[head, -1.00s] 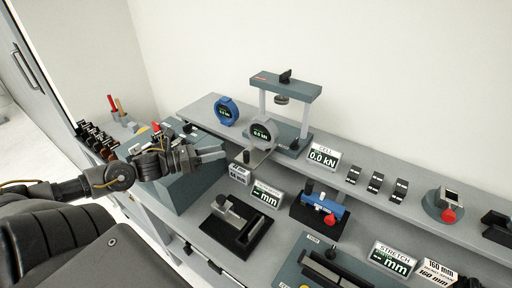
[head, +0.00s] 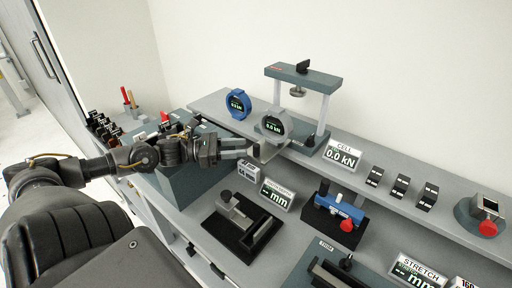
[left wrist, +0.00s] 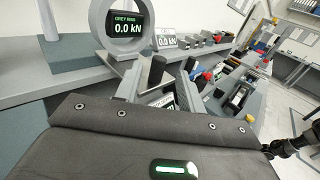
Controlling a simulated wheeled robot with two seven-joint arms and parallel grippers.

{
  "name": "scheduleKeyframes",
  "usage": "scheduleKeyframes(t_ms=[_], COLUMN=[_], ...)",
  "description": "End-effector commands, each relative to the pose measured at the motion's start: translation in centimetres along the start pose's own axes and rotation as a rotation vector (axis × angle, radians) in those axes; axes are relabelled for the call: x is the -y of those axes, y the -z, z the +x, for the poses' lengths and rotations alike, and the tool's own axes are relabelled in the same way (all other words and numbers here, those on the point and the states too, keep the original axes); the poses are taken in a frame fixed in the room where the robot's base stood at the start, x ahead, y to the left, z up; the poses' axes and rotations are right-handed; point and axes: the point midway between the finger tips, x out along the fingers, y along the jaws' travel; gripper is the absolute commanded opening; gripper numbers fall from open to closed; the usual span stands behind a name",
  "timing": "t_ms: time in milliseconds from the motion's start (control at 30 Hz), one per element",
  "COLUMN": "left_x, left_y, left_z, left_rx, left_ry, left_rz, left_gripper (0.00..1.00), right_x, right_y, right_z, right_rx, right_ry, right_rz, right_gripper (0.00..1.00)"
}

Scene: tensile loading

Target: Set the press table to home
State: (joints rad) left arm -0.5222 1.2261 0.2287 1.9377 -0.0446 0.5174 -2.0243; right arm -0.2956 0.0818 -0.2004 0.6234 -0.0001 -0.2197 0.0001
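The press (head: 300,72) stands on the back shelf, with pale columns, a teal crosshead and a black knob on top. A grey ring gauge (head: 273,126) reading 0.0 kN stands at its front left; it also shows in the left wrist view (left wrist: 124,25). A small pale plate (head: 268,151) juts out below the ring. My left gripper (head: 252,149) is just left of and below the ring, level with this plate. In the left wrist view its fingers (left wrist: 160,88) are apart, with a black knob (left wrist: 156,70) seen between them; contact is unclear. My right gripper is not clearly shown.
A blue ring gauge (head: 238,104) stands left of the press. A CELL display (head: 342,156) reads 0.0 kN at its right. Several black clamps and a red-knobbed device (head: 487,213) sit along the shelf. Fixtures and displays fill the lower bench.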

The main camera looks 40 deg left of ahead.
Motion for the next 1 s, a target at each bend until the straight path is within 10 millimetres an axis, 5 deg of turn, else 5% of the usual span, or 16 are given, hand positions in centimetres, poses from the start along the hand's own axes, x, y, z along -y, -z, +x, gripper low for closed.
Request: scheduleKeyframes(t_ms=[500, 1000], left_x=[-0.1, 0.0], left_y=[-0.2, 0.0], left_z=[4.9, 5.8], left_rx=[0.002, -0.001], left_ry=[-0.003, 0.0], left_rz=[0.0, 0.0], left_gripper=[0.39, 0.39], right_x=[0.3, 0.4], right_y=[-0.5, -0.6], right_z=[-0.7, -0.8], right_rx=[0.008, 0.009], right_ry=[0.003, 0.004], right_rz=[0.001, 0.002], right_gripper=[0.36, 0.36])
